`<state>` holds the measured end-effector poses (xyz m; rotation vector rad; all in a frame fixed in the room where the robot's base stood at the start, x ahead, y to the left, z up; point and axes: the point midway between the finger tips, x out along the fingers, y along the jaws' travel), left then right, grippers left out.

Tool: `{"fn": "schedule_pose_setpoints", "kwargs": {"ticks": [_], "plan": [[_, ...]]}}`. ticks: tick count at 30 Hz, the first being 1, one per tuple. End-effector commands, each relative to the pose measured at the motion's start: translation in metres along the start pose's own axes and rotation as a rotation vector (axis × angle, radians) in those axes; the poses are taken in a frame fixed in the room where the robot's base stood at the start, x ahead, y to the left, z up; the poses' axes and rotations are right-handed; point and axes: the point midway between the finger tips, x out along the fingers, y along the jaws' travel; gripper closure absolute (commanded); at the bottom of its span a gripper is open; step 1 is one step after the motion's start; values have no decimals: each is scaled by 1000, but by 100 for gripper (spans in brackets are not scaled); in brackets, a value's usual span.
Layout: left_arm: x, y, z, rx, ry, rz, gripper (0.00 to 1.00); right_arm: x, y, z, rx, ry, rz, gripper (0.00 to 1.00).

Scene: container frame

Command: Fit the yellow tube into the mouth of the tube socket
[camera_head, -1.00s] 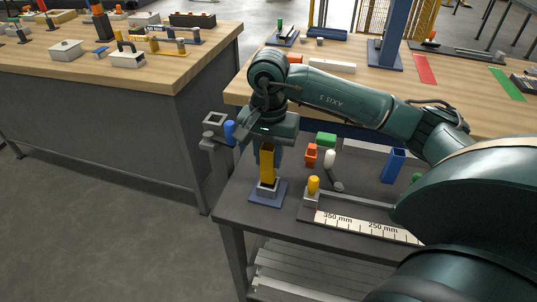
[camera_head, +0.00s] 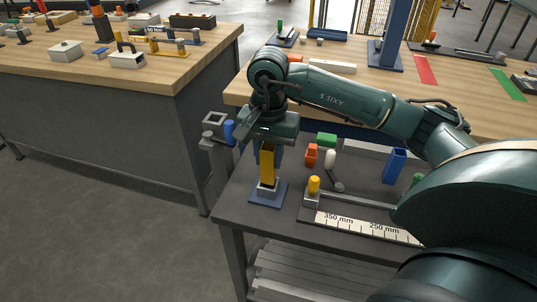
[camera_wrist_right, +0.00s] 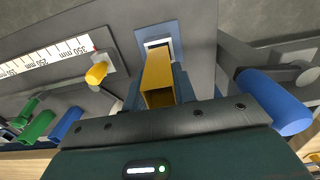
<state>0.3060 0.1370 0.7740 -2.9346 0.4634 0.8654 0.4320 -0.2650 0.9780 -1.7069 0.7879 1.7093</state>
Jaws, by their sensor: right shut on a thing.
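The yellow tube (camera_head: 267,166) is a hollow rectangular tube. My right gripper (camera_head: 268,153) is shut on its upper part, with a blue finger on each side. The tube stands nearly upright over the tube socket (camera_head: 267,189), a light grey block on a blue base plate (camera_head: 258,197). The tube's lower end meets the socket's mouth; how deep it sits I cannot tell. In the right wrist view the tube (camera_wrist_right: 158,76) points at the pale socket rim (camera_wrist_right: 158,43), and its far end hides most of the mouth. My left gripper is not in view.
Red, white and green pieces and a blue open box (camera_head: 394,166) stand behind. A blue cylinder (camera_head: 229,131) is at the left on a bracket.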

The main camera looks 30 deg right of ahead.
Motion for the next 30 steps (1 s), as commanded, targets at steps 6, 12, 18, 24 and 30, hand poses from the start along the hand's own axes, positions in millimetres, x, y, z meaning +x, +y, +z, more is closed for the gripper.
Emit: {"fn": "schedule_pose_setpoints", "kwargs": {"ticks": [6,12,18,24,30], "plan": [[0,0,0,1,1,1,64,0,0,0,0,1,-1,100],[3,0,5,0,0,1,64,5,0,0,0,1,-1,100],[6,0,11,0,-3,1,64,10,0,0,0,1,-1,100],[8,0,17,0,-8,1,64,15,0,0,0,1,-1,100],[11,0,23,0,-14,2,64,20,0,0,0,1,-1,100]]}}
